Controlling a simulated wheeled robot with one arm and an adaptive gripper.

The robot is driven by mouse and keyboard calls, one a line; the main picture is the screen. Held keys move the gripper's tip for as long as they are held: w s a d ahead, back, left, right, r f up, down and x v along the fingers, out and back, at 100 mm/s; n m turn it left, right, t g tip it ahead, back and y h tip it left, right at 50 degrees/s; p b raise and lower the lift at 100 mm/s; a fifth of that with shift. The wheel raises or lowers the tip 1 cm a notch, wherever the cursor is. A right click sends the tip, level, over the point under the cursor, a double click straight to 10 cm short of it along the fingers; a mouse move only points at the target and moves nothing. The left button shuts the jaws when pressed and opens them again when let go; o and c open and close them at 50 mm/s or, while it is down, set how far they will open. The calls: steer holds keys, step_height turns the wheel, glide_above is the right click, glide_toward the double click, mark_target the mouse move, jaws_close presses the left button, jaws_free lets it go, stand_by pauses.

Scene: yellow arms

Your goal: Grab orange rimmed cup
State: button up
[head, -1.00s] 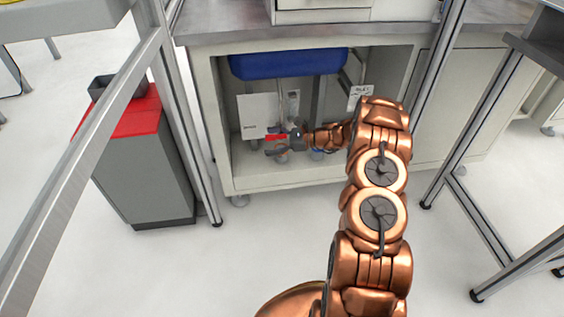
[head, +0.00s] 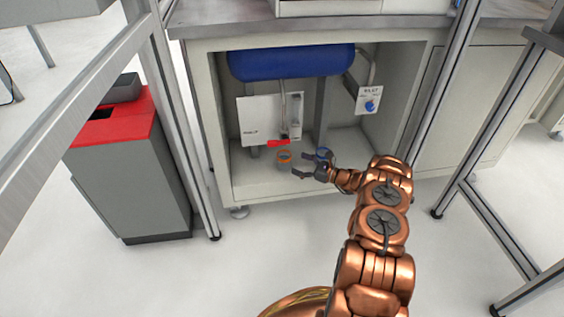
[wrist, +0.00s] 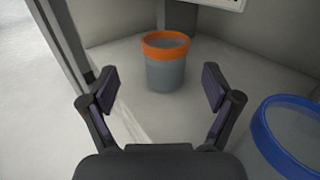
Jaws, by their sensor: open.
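The orange rimmed cup (wrist: 166,72) is a grey cup with an orange band at its top. It stands upright on the cabinet floor, ahead of my gripper and between the line of its fingers in the wrist view. In the head view the cup (head: 284,161) is small, just left of my gripper (head: 299,166). My gripper (wrist: 158,88) is open and empty, its two dark fingers spread wide. The fingertips are short of the cup and do not appear to touch it.
A blue rimmed cup (wrist: 290,135) stands close to the right of my gripper. The cabinet's front edge and left wall (head: 211,130) frame the opening. A blue tank (head: 290,63) hangs above, with a white panel (head: 258,120) and a red handle (head: 279,143) behind.

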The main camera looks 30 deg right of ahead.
mark_target(284, 155)
steer(key=shift+w+d+r+b+x, duration=0.1)
steer(key=shift+b+x, duration=0.45)
steer(key=shift+x, duration=0.7)
steer(key=shift+w+d+r+b+x, duration=0.15)
steer(key=shift+b+x, duration=0.35)
steer(key=shift+x, duration=0.75)
steer(key=shift+s+d+r+b+x, duration=0.1)
steer(key=shift+b+x, duration=0.45)
steer(key=shift+x, duration=0.7)
steer(key=c, duration=1.3)
steer(key=shift+r, duration=0.15)
